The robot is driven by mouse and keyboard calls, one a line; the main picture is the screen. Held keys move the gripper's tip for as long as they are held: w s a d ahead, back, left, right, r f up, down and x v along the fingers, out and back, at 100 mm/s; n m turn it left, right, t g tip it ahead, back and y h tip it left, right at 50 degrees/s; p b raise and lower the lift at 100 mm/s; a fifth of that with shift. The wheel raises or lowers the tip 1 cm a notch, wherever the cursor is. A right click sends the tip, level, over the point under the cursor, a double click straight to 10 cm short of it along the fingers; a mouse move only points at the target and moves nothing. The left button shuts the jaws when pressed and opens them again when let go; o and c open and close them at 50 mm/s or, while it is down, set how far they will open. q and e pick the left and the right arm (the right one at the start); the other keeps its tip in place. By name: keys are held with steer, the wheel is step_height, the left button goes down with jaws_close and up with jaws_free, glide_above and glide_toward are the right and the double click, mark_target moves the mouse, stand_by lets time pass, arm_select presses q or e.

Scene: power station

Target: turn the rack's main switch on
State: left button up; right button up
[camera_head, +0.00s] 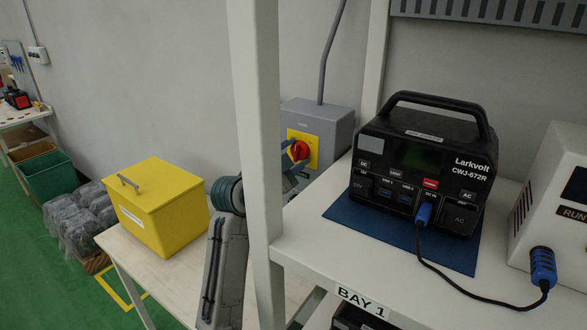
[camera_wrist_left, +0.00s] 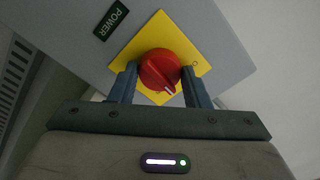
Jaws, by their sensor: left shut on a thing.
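The main switch is a red rotary knob (camera_head: 299,150) on a yellow plate (camera_head: 312,158), on the front of a grey box (camera_head: 328,122) on the wall behind the rack post. In the left wrist view the red knob (camera_wrist_left: 160,70) fills the gap between the fingers, and a small white mark shows on its lower edge. The plate (camera_wrist_left: 165,32) looks tilted there. My left gripper (camera_wrist_left: 160,76) is shut on the knob, one finger on each side. The box carries a POWER label (camera_wrist_left: 111,20). My right gripper is not in view.
A white rack post (camera_head: 257,150) stands close beside my left arm. A black power unit (camera_head: 425,165) sits on a blue mat on the BAY 1 shelf (camera_head: 300,235), cabled to a white device (camera_head: 560,200). A yellow box (camera_head: 155,205) stands on the table at left.

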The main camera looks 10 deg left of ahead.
arm_select(q)
steer(key=m+b, duration=0.2)
steer(key=m, duration=0.1)
steer(key=m+b, duration=0.1)
steer(key=b, duration=0.1)
steer(key=shift+f, duration=0.25)
steer(key=shift+m+b, duration=0.5)
steer(key=shift+m, duration=0.5)
steer(key=shift+r+m+b, duration=0.1)
steer(key=shift+m+b, duration=0.45)
steer(key=shift+m, duration=0.45)
steer(key=o, duration=1)
steer(key=shift+c, duration=0.2)
steer(key=shift+r, duration=0.1)
